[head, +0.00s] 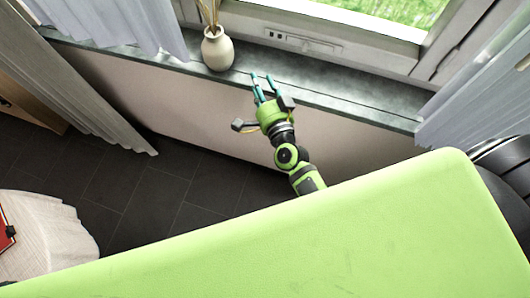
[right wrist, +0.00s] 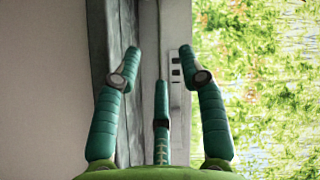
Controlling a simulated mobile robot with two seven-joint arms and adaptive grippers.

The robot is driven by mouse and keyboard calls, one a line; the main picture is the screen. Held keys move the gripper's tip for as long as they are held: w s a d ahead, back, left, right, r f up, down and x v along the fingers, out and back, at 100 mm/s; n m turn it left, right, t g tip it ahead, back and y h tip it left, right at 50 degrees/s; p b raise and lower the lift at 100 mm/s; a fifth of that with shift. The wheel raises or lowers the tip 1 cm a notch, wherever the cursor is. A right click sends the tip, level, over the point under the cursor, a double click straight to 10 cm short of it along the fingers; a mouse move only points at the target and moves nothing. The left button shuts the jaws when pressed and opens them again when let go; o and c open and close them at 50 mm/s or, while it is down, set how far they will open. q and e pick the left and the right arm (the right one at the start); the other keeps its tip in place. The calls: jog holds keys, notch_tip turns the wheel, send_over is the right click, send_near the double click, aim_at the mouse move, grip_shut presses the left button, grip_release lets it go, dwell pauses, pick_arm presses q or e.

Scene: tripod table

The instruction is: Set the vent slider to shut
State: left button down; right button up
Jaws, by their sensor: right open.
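The vent plate (head: 304,42) is a pale strip on the lower window frame, with small dark openings at its left end and a thin slot along it. The slider's exact position in the slot is too small to tell. My right gripper (head: 262,80), with teal fingers, is open and empty over the front edge of the sill, below and left of the plate. In the right wrist view the spread fingers (right wrist: 160,62) point toward the frame. Part of the vent plate (right wrist: 177,72), with its dark openings, shows between the fingertips, partly hidden by the right finger. My left gripper is out of view.
A cream vase (head: 218,50) with dry stems stands on the dark sill (head: 345,101), close left of my right gripper. Pale curtains (head: 118,22) hang at both sides. A cloth-covered round table (head: 45,235) is at lower left. The sill right of the gripper is clear.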

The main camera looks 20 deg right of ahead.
jog(key=s+a+f+n+g+y+b, duration=0.1)
jog(key=s+f+n+g, duration=0.2)
jog(key=f, duration=0.9)
jog(key=s+f+n+g+y+b, duration=0.1)
jog(key=s+f, duration=0.5)
jog(key=f, duration=0.6)
jog(key=n+g+b, duration=0.1)
jog(key=n+g, duration=0.1)
jog(key=shift+a+n, duration=0.35)
jog(key=shift+n, duration=0.05)
